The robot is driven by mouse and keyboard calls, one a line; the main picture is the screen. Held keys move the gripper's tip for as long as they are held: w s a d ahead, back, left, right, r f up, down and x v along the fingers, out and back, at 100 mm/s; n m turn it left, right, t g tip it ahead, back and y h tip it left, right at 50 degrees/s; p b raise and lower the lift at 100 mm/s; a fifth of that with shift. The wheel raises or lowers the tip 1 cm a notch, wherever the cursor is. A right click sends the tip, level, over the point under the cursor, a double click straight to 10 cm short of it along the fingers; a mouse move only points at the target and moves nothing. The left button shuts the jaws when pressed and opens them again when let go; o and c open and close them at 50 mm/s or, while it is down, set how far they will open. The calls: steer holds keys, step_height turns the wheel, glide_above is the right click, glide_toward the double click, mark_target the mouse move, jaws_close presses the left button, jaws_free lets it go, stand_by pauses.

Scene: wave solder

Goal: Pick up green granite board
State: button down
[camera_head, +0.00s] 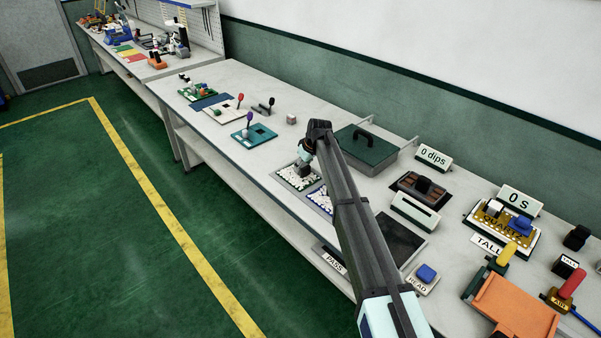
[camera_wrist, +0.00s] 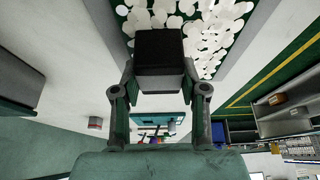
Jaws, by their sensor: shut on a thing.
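The green board with a white speckled, granite-like face (camera_head: 287,184) lies on the bench near its front edge, left of a blue-edged speckled board (camera_head: 318,194). A dark block (camera_head: 303,170) stands up from its face. My gripper (camera_head: 305,159) is over the board, pointing down. In the wrist view my gripper (camera_wrist: 160,82) has a finger on each side of the dark block (camera_wrist: 160,52) and is shut on it. The green board's white-flecked face (camera_wrist: 207,32) shows behind the block. I cannot tell whether the board is clear of the bench.
A green-lidded box (camera_head: 364,146) stands just behind my gripper. A teal board (camera_head: 250,143) with a dark square lies to the left. Signs, a dark pad (camera_head: 402,238) and an orange fixture (camera_head: 515,306) crowd the right side.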

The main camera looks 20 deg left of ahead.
steer(key=shift+r, duration=0.1)
step_height(320, 180, up, 20)
steer(key=b, duration=0.4)
stand_by(0.3)
steer(key=shift+p, duration=0.55)
